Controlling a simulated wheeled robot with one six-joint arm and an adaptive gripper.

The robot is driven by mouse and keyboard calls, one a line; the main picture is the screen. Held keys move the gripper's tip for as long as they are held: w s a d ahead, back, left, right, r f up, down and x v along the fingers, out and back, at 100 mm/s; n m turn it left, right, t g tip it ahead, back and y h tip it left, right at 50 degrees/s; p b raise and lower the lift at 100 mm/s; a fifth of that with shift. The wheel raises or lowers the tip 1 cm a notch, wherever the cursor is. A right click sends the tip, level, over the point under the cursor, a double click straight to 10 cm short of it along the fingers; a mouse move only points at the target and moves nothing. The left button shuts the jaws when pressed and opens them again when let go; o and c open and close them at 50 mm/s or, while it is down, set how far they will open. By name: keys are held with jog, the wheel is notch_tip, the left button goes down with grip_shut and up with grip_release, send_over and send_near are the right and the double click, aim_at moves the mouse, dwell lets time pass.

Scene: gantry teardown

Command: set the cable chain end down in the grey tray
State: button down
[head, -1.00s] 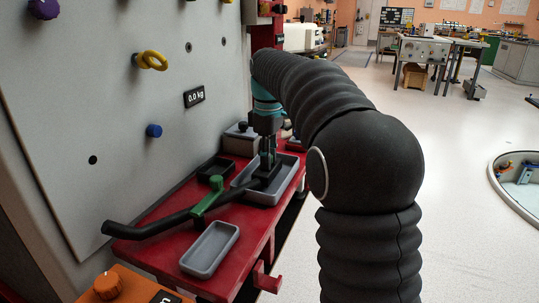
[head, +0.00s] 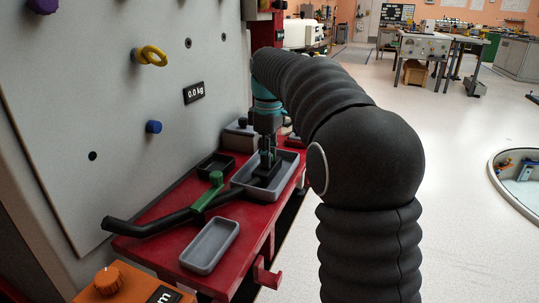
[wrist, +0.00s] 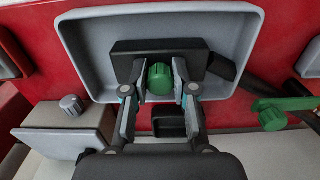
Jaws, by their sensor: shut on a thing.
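The cable chain end, a black block (wrist: 133,48) with a green knob, is between my gripper's fingers (wrist: 160,88) in the wrist view. The fingers close on the knob from both sides. The block is within the outline of the grey tray (wrist: 85,60), close to its floor; I cannot tell if it touches. In the head view, my gripper (head: 267,160) points down over the tray (head: 243,192), and the block is partly hidden. The black chain (head: 160,223) runs from the tray to the lower left, through a green clamp (head: 208,193).
A second grey tray (head: 210,245) stands nearer on the red shelf (head: 150,252). A small black tray (head: 215,165) is by the panel.

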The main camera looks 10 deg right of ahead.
jog(key=c, duration=0.8)
grip_release()
jog(key=shift+c, duration=0.2)
notch_tip(320, 180, up, 12)
